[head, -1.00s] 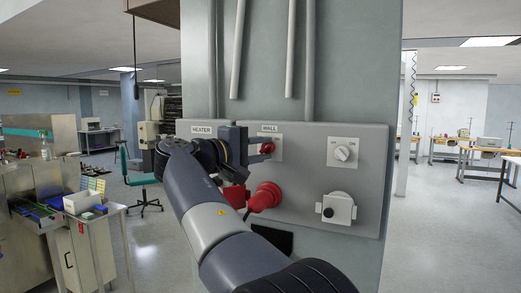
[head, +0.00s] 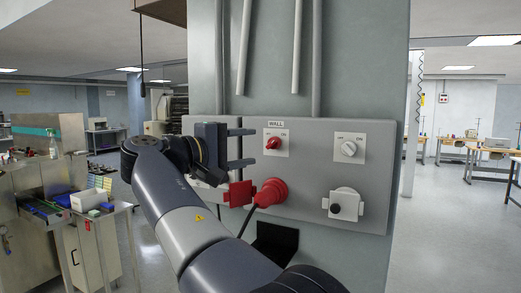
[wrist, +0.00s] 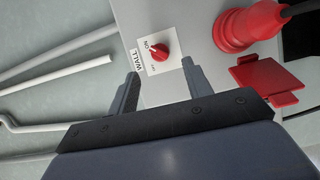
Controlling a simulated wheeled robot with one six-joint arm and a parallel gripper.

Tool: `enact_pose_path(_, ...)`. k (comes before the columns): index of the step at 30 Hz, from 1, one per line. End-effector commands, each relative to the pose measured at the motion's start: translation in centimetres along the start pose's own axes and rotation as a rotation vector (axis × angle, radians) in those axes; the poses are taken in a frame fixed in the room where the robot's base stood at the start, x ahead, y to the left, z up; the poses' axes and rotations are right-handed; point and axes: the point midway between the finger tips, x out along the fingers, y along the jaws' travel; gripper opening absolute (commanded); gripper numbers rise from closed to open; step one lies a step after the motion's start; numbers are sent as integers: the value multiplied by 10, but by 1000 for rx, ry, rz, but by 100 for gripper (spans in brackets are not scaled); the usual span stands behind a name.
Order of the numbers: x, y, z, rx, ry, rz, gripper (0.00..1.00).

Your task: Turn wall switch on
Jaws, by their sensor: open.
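The wall switch is a red rotary knob (head: 273,143) on a white plate under the label "WALL", on the grey panel. Its handle looks slanted in the head view, but I cannot tell which end is the pointer. My gripper (head: 250,147) is open and empty, just left of the knob in the head view, fingers pointing at the panel side. In the wrist view the red knob (wrist: 160,51) shows beyond and between the two separated fingertips (wrist: 160,68), clear of both. The word "ON" is readable on its plate there.
A red plug (head: 271,192) with a cable and an open red flap sit below the knob. A second, white knob (head: 349,148) and a grey-white socket (head: 344,205) are to the right. Pipes (head: 297,45) run above the panel. The wheeled base area to the right has open floor.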

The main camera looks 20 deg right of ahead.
Motion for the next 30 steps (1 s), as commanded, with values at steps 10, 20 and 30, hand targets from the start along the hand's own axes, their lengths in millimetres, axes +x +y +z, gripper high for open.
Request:
enact_pose_path(10,-40,0,0,0,0,0,48)
enact_pose_path(20,-41,0,0,0,-2,0,48)
enact_pose_path(30,-3,2,1,0,-6,0,48)
